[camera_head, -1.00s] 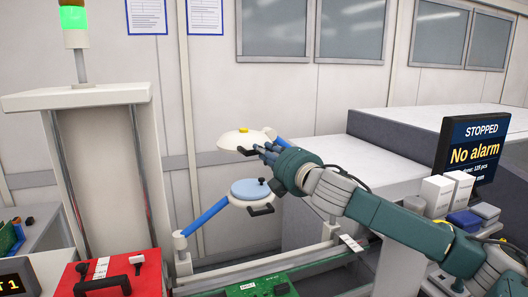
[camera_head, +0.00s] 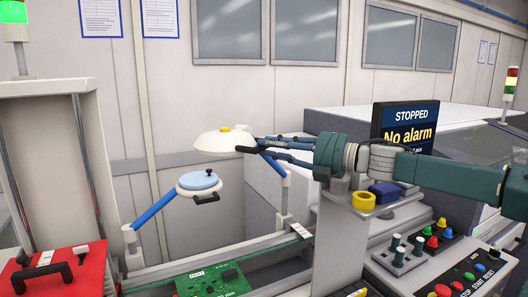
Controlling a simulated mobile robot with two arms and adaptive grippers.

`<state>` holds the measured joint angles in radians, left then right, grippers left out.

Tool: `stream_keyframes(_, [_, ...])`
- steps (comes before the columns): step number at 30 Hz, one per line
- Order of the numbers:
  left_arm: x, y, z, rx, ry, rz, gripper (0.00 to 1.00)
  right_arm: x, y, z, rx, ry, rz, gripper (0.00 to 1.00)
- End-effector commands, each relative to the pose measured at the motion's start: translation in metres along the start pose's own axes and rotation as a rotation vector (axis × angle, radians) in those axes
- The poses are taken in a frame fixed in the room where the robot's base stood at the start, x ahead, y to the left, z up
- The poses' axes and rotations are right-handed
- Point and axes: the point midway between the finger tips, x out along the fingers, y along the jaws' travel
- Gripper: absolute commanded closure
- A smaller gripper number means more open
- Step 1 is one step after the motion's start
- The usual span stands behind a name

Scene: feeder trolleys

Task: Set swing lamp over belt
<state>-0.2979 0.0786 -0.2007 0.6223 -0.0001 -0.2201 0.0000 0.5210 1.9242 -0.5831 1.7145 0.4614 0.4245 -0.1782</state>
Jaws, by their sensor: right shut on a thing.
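A white dome swing lamp (camera_head: 215,145) with a yellow knob hangs on a short blue arm (camera_head: 272,165) from a white post (camera_head: 285,195). My right gripper (camera_head: 258,146) is shut on the lamp's dark handle at its right side; the fingers partly hide the grip. A second lamp with a pale blue top (camera_head: 198,181) sits lower, on a long blue arm from the left post. The belt section (camera_head: 268,258) between its rails lies below and in front, with a green circuit board (camera_head: 208,282) on it. My left gripper is out of view.
A red case (camera_head: 60,270) with a black handle stands at front left. A screen (camera_head: 405,128) reads "STOPPED, No alarm" behind my right arm. A control panel with coloured buttons (camera_head: 470,275) and a yellow roll (camera_head: 363,200) are at right.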

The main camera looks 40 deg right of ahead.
Motion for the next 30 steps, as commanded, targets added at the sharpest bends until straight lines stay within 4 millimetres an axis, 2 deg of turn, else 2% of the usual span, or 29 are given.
stream_keyframes(13, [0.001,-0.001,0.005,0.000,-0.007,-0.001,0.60,-0.002,0.001,-0.001,-0.001,0.013,0.002,1.00])
stream_keyframes(14, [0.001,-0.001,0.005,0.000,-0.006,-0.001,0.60,-0.002,0.001,-0.001,-0.001,0.013,0.002,0.74])
stream_keyframes(16, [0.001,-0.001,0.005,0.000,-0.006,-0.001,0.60,-0.002,0.001,-0.001,-0.001,0.013,0.002,0.60])
stream_keyframes(26, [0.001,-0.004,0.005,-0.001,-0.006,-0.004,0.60,-0.002,0.003,0.000,-0.003,0.011,0.002,0.60])
stream_keyframes(30, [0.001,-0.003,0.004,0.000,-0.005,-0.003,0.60,-0.002,0.018,0.000,-0.006,0.010,0.000,0.60])
